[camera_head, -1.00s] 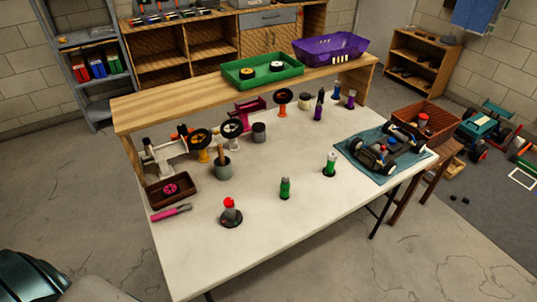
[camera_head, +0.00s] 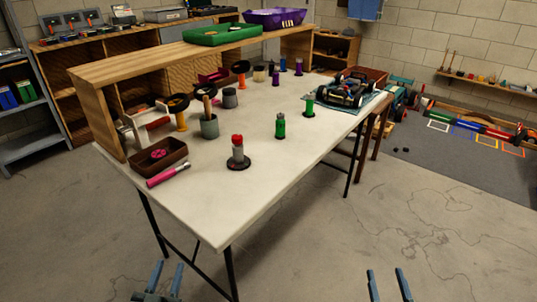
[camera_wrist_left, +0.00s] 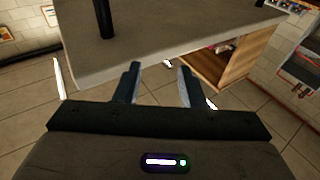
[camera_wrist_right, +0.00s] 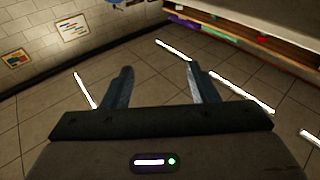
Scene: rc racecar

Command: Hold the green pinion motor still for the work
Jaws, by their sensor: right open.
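Two small upright green cylinders stand on the white table (camera_head: 215,205). One green cylinder (camera_head: 280,125) is near the table's middle front; the other green cylinder (camera_head: 310,108) is farther back to the right. I cannot tell which is the green pinion motor. My left gripper (camera_head: 166,282) is low in front of the table's near corner, open and empty. My right gripper (camera_head: 387,286) is at the bottom right over bare floor, also open and empty. Both are well apart from the green cylinders. The wrist views show spread fingers of the left (camera_wrist_left: 158,85) and right (camera_wrist_right: 160,85) grippers.
A red-topped grey cylinder (camera_head: 238,152) stands on the near part of the table. A brown tray (camera_head: 175,163) and pink-handled tool (camera_head: 168,175) lie at left. A car chassis (camera_head: 348,90) sits at the far right end. The floor in front is clear.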

